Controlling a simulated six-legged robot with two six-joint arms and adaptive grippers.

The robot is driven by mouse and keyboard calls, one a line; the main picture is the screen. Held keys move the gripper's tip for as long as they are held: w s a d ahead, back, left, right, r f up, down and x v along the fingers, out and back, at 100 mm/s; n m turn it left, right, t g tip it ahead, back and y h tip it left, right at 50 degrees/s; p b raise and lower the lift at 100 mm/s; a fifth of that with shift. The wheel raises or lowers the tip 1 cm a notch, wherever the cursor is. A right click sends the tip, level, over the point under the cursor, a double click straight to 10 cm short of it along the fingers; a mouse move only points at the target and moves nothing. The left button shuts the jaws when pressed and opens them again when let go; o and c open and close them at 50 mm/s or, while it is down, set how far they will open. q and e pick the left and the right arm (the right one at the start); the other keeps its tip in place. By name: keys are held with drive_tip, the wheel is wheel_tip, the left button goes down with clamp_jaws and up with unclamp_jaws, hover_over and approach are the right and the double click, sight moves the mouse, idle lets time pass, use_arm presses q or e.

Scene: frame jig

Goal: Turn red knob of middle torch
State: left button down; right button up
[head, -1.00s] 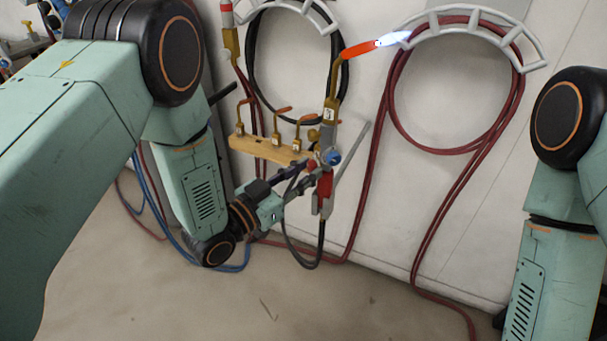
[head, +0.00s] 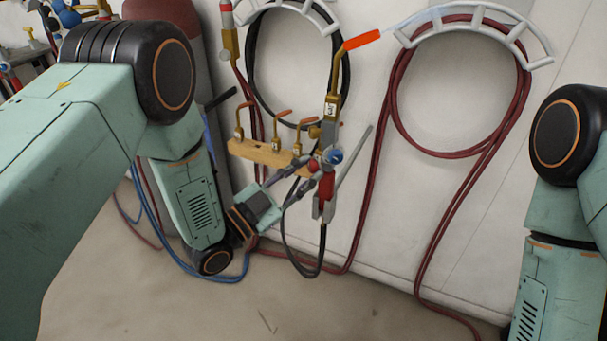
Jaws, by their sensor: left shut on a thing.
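The middle torch (head: 331,105) stands upright, slightly tilted, with a brass neck, a glowing orange tip and a red and grey lower body. A faint, thin bluish flame (head: 405,19) leaves its tip toward the upper right. A blue knob (head: 334,156) shows on its valve section. My left gripper (head: 315,170) reaches in from the lower left and is shut at the left side of this valve section, on the red knob, which its fingertips mostly hide. My right arm shows at the right edge, but its gripper is out of view.
A wooden holder (head: 262,154) with several small brass nozzles is just left of the torch. Dark red hoses (head: 388,150) and a black hose (head: 251,60) hang from grey wall racks (head: 480,22). The floor in front is clear.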

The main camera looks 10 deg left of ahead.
use_arm(q)
drive_tip(key=c, duration=1.1)
unclamp_jaws()
drive_tip(key=v, duration=1.2)
drive_tip(key=shift+c, duration=0.2)
